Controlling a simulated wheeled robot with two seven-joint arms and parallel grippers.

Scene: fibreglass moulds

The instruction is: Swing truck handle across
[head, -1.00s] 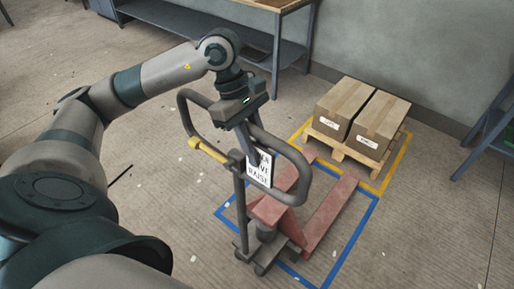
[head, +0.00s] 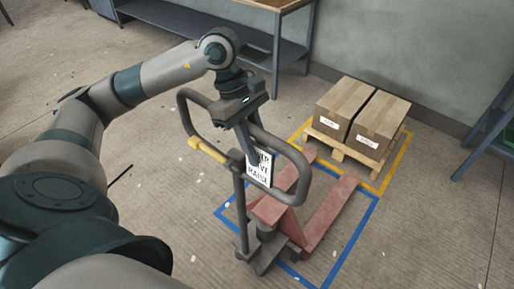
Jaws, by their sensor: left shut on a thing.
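The pallet truck (head: 322,219) has red forks and stands inside a blue floor outline, its forks pointing toward the pallet. Its grey looped handle (head: 296,155) stands up at the near end, with a yellow lever (head: 208,151) on the left side and a white printed card (head: 259,168) hanging in the loop. My left gripper (head: 247,150) comes down from above and is shut on the handle near its middle. The fingertips are partly hidden against the handle and card. My right gripper is not in view.
A wooden pallet (head: 345,149) with two cardboard boxes (head: 362,112) stands in a yellow floor outline (head: 391,170) beyond the fork tips. A workbench (head: 262,30) stands at the back, and a blue-grey frame (head: 490,135) at the right edge.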

